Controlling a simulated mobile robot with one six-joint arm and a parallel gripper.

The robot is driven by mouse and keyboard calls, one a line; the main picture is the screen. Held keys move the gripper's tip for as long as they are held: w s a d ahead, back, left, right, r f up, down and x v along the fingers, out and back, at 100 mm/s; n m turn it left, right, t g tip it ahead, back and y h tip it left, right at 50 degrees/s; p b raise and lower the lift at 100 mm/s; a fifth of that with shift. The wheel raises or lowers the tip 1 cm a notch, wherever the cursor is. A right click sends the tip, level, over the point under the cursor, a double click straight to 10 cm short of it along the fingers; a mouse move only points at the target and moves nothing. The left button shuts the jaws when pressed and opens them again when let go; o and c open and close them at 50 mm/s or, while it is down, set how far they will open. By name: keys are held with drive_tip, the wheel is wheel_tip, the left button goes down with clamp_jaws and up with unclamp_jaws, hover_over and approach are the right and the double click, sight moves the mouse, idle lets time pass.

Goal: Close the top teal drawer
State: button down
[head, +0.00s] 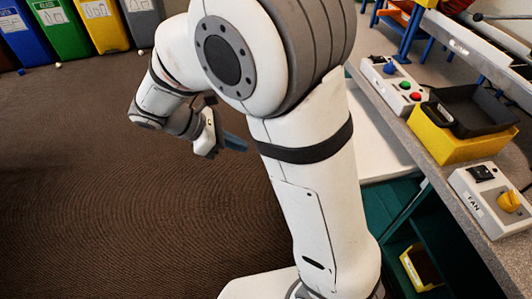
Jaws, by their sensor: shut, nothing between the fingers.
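My gripper (234,143) is at the left of my arm, pointing right, over the dark brown floor. It is shut and holds nothing. Teal cabinet parts (388,200) show under the grey bench, just right of my arm. A pale flat panel (375,145) lies above and behind them. My arm covers their left side, so I cannot tell which part is the top drawer or how far it stands out. My gripper is well apart from them.
On the bench (440,165) are a button box (392,84), a yellow bin (455,150) with a black tray (475,108), and a fan switch box (488,200). A yellow container (420,268) sits below. Several coloured bins stand upper left. The floor (90,170) left is open.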

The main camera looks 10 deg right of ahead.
drive_tip(key=d+r+b+x, duration=0.2)
drive_tip(key=b+x, duration=0.3)
drive_tip(key=x, duration=0.7)
drive_tip(key=shift+d+f, duration=0.1)
drive_tip(key=shift+d, duration=0.1)
